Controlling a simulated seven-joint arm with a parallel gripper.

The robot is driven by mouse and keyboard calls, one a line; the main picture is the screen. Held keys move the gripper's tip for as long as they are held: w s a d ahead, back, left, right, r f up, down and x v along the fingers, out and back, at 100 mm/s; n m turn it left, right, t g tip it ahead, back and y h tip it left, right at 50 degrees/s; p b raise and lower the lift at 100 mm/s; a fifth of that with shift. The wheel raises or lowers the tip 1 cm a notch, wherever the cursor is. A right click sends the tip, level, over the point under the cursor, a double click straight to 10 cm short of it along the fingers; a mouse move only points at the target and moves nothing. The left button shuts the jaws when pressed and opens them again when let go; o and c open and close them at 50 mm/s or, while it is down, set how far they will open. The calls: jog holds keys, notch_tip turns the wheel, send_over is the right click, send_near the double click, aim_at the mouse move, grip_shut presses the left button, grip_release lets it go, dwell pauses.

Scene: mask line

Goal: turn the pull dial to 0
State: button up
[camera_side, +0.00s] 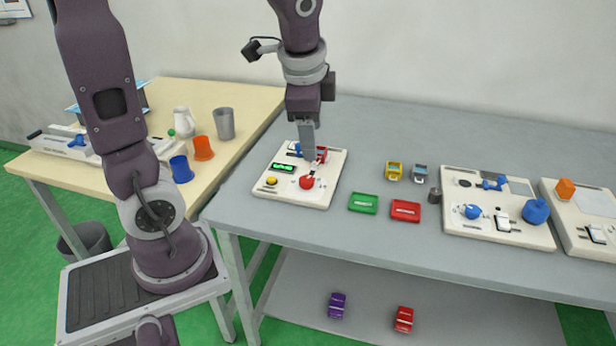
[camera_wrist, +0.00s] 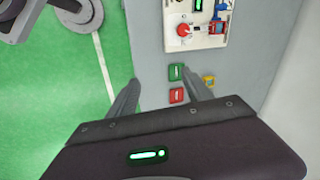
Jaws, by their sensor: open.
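A white panel (camera_side: 333,164) lies near the left end of the grey table. It carries a red round knob (camera_side: 306,182), likely the dial, with a white pointer beside it, a green-lit display (camera_side: 283,168) and a yellow button (camera_side: 271,181). The number at the dial is too small to read. My gripper (camera_side: 308,150) is above the back part of this panel, pointing down, and hides some of it.
Green tray (camera_side: 363,203) and red tray (camera_side: 405,210) lie right of the panel, with small yellow (camera_side: 393,171) and grey (camera_side: 419,173) toy cars behind. Another panel (camera_side: 450,220) with a blue knob (camera_side: 472,211) stands farther right. Cups stand on the wooden table at left.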

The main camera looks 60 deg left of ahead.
aim_at(307, 179)
jog(key=w+a+f+m+g, duration=0.1)
jog(key=w+a+f+m, duration=0.1)
jog(key=a+f, duration=0.3)
jog(key=w+a+f+m+g+y, duration=0.1)
jog(key=w+a+f+m, duration=0.2)
jog(key=f, duration=0.7)
jog(key=w+a+f+m+g, duration=0.1)
jog(key=w+a+f+m, duration=0.1)
jog(key=a+f, duration=0.5)
jog(key=shift+w+f+m+g+y, duration=0.3)
jog(key=shift+m+y, duration=0.1)
jog(key=shift+m, duration=0.4)
jog(key=shift+d, duration=0.1)
grip_shut()
